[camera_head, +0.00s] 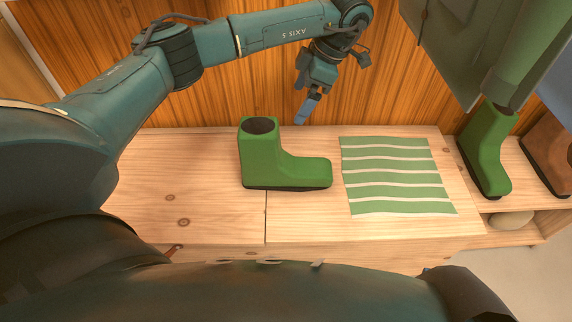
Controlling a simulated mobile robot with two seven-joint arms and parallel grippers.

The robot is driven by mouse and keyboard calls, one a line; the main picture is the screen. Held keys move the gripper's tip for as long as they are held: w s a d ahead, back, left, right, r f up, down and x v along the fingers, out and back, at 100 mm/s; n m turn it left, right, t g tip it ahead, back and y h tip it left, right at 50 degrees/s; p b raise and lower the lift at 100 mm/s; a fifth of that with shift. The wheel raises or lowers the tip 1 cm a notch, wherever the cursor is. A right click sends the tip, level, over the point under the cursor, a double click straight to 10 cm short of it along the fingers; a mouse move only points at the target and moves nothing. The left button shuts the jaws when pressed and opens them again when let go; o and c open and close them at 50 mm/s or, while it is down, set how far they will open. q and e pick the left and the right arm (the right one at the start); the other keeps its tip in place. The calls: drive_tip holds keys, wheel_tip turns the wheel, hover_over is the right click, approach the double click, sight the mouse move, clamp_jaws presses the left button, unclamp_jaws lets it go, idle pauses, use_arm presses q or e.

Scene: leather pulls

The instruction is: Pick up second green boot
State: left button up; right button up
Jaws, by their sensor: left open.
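A green boot (262,165) with a dark sole stands upright on the wooden bench, its toe pointing right. Another green boot (484,150) stands at the right, on a wooden surface past the striped cloth. My left gripper (305,112) hangs above the back of the bench, behind and to the right of the first boot, apart from it. It is open and empty, with its fingers pointing down. My right gripper is not in view.
A green and white striped cloth (398,177) lies flat on the bench (190,190). A brown item (550,152) stands at the far right. A grey-green garment (450,40) hangs at upper right. A wooden wall (240,95) closes the back. The bench's left part is clear.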

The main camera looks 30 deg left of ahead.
sight(276, 134)
use_arm(q)
drive_tip(key=b+x, duration=0.1)
drive_tip(key=x, duration=0.7)
drive_tip(key=s+b+x, duration=0.1)
drive_tip(key=x, duration=0.3)
drive_tip(key=shift+a+f+b, duration=0.15)
drive_tip(key=shift+a+b, duration=0.15)
drive_tip(key=shift+a, duration=0.1)
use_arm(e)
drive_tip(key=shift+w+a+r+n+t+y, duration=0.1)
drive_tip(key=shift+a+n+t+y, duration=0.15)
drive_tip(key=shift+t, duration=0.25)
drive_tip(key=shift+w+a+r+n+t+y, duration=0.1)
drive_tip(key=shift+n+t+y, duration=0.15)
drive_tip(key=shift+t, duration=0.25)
use_arm(q)
drive_tip(key=shift+c, duration=0.5)
drive_tip(key=c, duration=1.9)
